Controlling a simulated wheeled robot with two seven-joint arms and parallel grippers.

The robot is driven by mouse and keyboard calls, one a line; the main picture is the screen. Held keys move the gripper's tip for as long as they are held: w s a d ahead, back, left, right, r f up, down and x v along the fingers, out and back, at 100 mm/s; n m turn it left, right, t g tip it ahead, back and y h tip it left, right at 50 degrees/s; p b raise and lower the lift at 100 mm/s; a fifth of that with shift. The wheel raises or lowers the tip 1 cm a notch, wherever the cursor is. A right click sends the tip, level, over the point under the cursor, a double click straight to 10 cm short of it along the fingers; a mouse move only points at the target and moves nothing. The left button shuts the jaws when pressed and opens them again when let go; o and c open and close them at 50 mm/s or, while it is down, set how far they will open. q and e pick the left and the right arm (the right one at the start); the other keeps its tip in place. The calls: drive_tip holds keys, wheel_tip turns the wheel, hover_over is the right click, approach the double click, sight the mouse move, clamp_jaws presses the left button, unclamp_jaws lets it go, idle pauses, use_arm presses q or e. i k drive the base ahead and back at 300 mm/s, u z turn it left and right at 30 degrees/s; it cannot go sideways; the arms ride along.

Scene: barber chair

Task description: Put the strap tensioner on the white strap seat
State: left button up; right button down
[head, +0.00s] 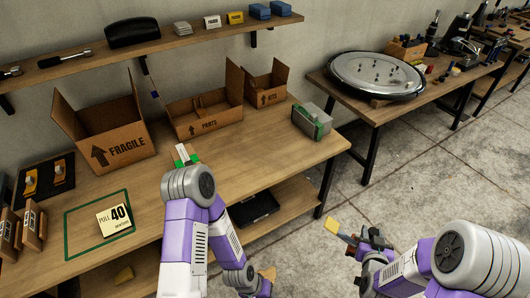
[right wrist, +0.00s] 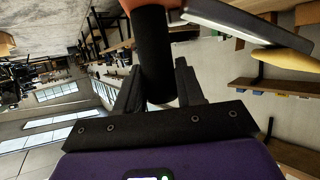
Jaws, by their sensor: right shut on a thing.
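My right gripper (head: 368,243) is out over the floor, right of the bench. It is shut on a tool, likely the strap tensioner (head: 350,240), with a yellow grip. In the right wrist view the fingers (right wrist: 160,90) close on the tool's black cylindrical handle (right wrist: 154,50); an orange part and a grey plate with a yellow grip (right wrist: 268,60) show above. A small white piece with green edges (head: 183,153) is on the bench, partly behind my left arm. I cannot tell for sure whether it is the white strap seat. The left gripper's fingers do not show.
The wooden bench (head: 143,180) carries open cardboard boxes, a grey case with green bands (head: 312,121) and a "PULL 40" card (head: 115,217) in a green outline. A round metal plate (head: 377,76) lies on the bench at the right. Floor (head: 400,150) is free between the benches.

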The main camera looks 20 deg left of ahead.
sight(184, 155)
drive_tip(key=u, duration=1.4)
